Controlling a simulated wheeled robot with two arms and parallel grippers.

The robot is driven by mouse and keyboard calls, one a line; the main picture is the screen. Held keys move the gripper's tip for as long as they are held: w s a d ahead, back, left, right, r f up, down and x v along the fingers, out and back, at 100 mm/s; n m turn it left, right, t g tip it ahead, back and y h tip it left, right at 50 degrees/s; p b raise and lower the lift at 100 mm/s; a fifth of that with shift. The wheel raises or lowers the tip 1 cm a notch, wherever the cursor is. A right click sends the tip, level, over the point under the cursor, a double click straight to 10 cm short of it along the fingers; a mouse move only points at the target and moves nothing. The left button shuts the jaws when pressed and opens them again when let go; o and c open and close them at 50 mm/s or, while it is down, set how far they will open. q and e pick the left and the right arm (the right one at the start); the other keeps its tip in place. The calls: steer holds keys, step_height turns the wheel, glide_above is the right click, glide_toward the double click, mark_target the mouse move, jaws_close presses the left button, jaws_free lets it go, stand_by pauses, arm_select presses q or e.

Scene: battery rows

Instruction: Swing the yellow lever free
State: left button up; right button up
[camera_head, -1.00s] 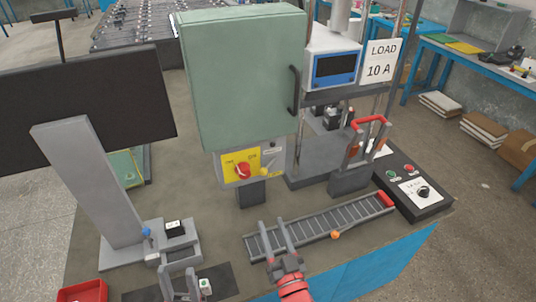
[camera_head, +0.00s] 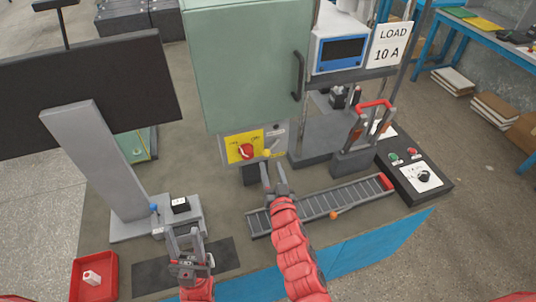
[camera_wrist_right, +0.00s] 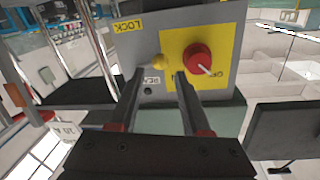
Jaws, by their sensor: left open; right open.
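The yellow lever (camera_head: 266,153) is a small yellow knob on the grey panel under the green cabinet, right of a red rotary switch (camera_head: 247,152) on a yellow plate. In the right wrist view the yellow lever (camera_wrist_right: 158,62) shows near the "LOCK" label, with the red switch (camera_wrist_right: 198,57) beside it. My right gripper (camera_head: 271,166) is open just in front of the panel. In its wrist view the fingertips (camera_wrist_right: 160,74) stand either side of the lever's line; contact cannot be told. My left gripper (camera_head: 186,231) is open low at the left, near the grey fixture, far from the lever.
The green cabinet (camera_head: 245,65) hangs right above the panel. A roller rack (camera_head: 320,206) lies below and right of it, with a red-handled fixture (camera_head: 354,155) behind. A control box (camera_head: 416,178) sits at right. A monitor (camera_head: 90,85) and red tray (camera_head: 77,290) are at left.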

mark_target(272, 147)
steer(key=shift+w+a+p, duration=0.15)
steer(key=shift+w+a, duration=0.1)
steer(key=shift+w, duration=0.95)
steer(key=shift+w+a+p, duration=0.15)
steer(key=shift+w+a, duration=0.1)
steer(key=shift+w, duration=0.9)
jaws_close()
